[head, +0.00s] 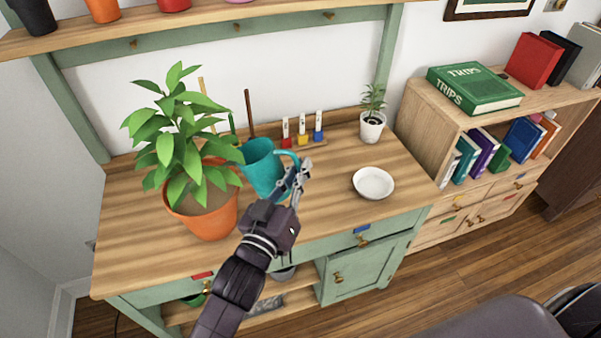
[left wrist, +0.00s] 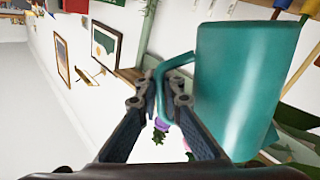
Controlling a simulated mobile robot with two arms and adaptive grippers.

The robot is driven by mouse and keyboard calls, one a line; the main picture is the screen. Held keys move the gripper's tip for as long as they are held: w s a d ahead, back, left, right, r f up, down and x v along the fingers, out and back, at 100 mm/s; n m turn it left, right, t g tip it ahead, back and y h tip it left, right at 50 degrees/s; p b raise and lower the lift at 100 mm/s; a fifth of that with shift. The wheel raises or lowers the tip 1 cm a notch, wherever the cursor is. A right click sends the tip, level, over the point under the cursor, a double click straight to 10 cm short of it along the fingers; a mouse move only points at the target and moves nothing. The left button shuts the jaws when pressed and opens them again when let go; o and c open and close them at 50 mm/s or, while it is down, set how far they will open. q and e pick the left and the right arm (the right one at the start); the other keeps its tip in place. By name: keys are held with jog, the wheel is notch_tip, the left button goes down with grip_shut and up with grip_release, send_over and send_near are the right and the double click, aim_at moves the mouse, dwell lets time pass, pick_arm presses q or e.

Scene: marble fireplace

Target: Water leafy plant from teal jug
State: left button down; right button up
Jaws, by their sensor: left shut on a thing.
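The teal jug (head: 261,167) is on or just above the wooden bench top, right of the leafy plant; I cannot tell whether it touches the top. The leafy plant (head: 180,130) grows in an orange terracotta pot (head: 205,215) on the left of the bench. My left gripper (head: 296,178) is shut on the jug's handle, on the jug's right side. In the left wrist view the jug (left wrist: 238,85) fills the right part, and its handle lies between the fingers of my left gripper (left wrist: 165,85). My right gripper is not in view.
A white bowl (head: 373,183) and a small plant in a white pot (head: 372,122) stand to the right on the bench. Small coloured tags (head: 302,132) stand at the back. A shelf with pots (head: 104,10) runs above. Clear wood lies in front of the jug.

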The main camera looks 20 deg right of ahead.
aim_at(278, 155)
pick_arm(q)
jog(key=f+b, duration=0.1)
jog(key=f+n+b, duration=0.1)
jog(key=b, duration=0.1)
jog(key=shift+a+t, duration=0.2)
jog(key=shift+t, duration=0.1)
jog(key=shift+w+a+r+n, duration=0.15)
jog(key=shift+w+r+n, duration=0.05)
jog(key=shift+r+n, duration=0.65)
jog(key=shift+w+a+f+b, duration=0.15)
jog(key=shift+a+f+b, duration=0.2)
jog(key=shift+b, duration=0.4)
jog(key=shift+a+f+n+b, duration=0.1)
jog(key=shift+f+n+b, duration=0.25)
jog(key=shift+b, duration=0.05)
jog(key=shift+w+a+f+b, duration=0.15)
jog(key=shift+a+f+b, duration=0.05)
jog(key=shift+f+b, duration=0.15)
jog(key=shift+w+a+r+n, duration=0.2)
jog(key=shift+a+r+n, duration=0.15)
jog(key=shift+r, duration=0.25)
jog(key=r+n+p, duration=0.2)
jog(key=r+p, duration=0.1)
jog(key=a+r+n+t+p, duration=0.1)
jog(key=shift+w+a+r+n, duration=0.1)
jog(key=shift+w+r+n, duration=0.15)
jog(key=shift+w, duration=0.15)
jog(key=shift+f, duration=0.4)
